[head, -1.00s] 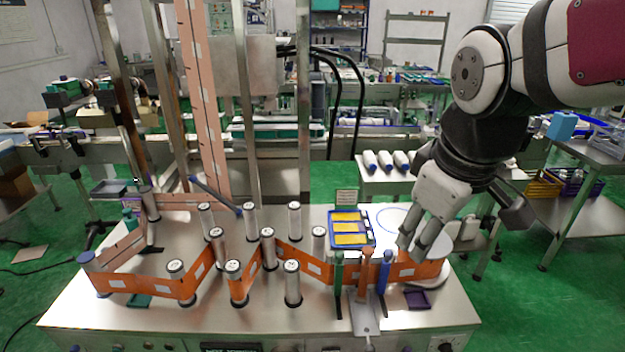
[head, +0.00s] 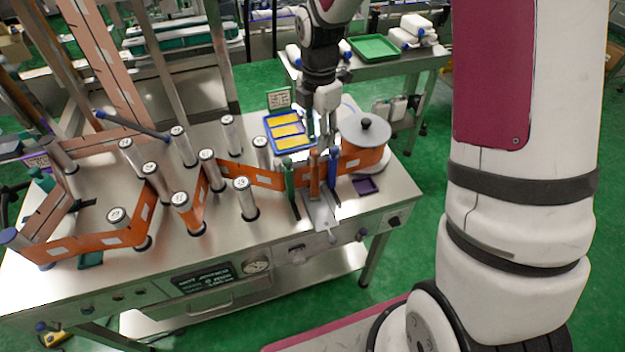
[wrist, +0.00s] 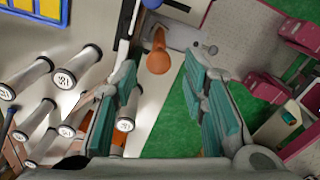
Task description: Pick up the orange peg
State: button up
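The orange peg (head: 314,172) stands upright in a metal holder (head: 320,212) at the table's front right, between a green peg (head: 290,180) and a blue peg (head: 333,165). My gripper (head: 319,130) is behind and above the pegs in the head view, pointing down. In the wrist view the orange peg (wrist: 158,58) shows end-on in the gap between the two teal-padded fingers of my gripper (wrist: 160,68). The fingers are wide apart and empty, with visible space on both sides of the peg. The depth between fingertips and peg is hard to tell.
Several silver rollers (head: 246,199) stand left of the pegs, with an orange strip (head: 265,178) threaded round them. A blue tray (head: 272,135) with yellow pieces lies behind. A lidded reel (head: 366,133) stands at the right, close to my gripper. A small purple tray (head: 366,186) lies in front.

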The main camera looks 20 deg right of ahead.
aim_at(315, 164)
notch_tip(315, 164, down, 7)
jog(key=shift+f+p, duration=0.1)
jog(key=shift+p, duration=0.25)
jog(key=f, duration=0.3)
jog(key=f+p, duration=0.1)
jog(key=shift+s+a+f, duration=0.1)
jog(key=shift+a+f, duration=0.05)
jog(key=shift+a, duration=0.2)
jog(key=shift+f, duration=0.45)
grip_shut()
